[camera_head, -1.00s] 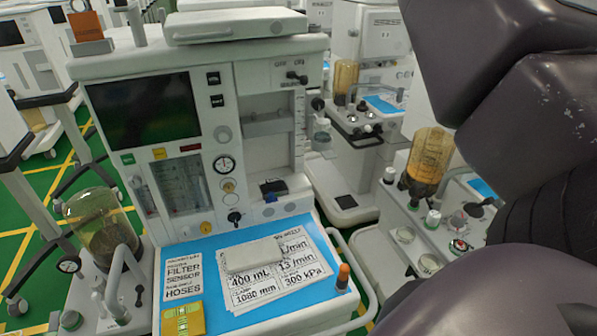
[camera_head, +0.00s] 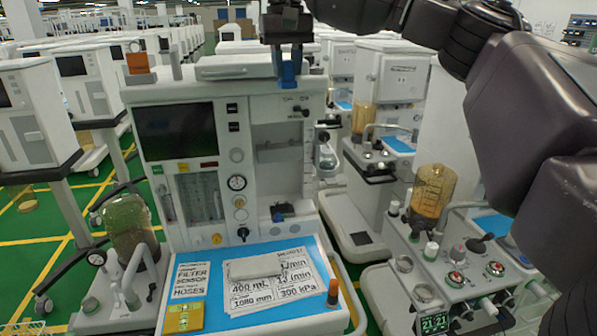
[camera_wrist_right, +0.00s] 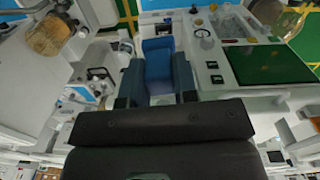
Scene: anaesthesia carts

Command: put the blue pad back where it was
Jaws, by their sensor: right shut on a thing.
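The blue pad (camera_wrist_right: 157,62) is between the fingers of my right gripper (camera_wrist_right: 158,85) in the right wrist view. In the head view the right gripper (camera_head: 288,58) hangs down from above at the top right part of the near cart, shut on the blue pad (camera_head: 288,74), of which only a small part shows. The near cart (camera_head: 215,88) has a dark screen, an upright panel with gauges and an open recess below the gripper. Its worktop has a blue surface (camera_head: 300,251). My left gripper is not in view.
A white block (camera_head: 256,268) lies on printed sheets on the worktop, with a yellow pack (camera_head: 184,316) and an orange-topped vial (camera_head: 333,291) nearby. An orange block (camera_head: 138,63) stands on the cart top. Another cart (camera_head: 455,265) stands close on the right.

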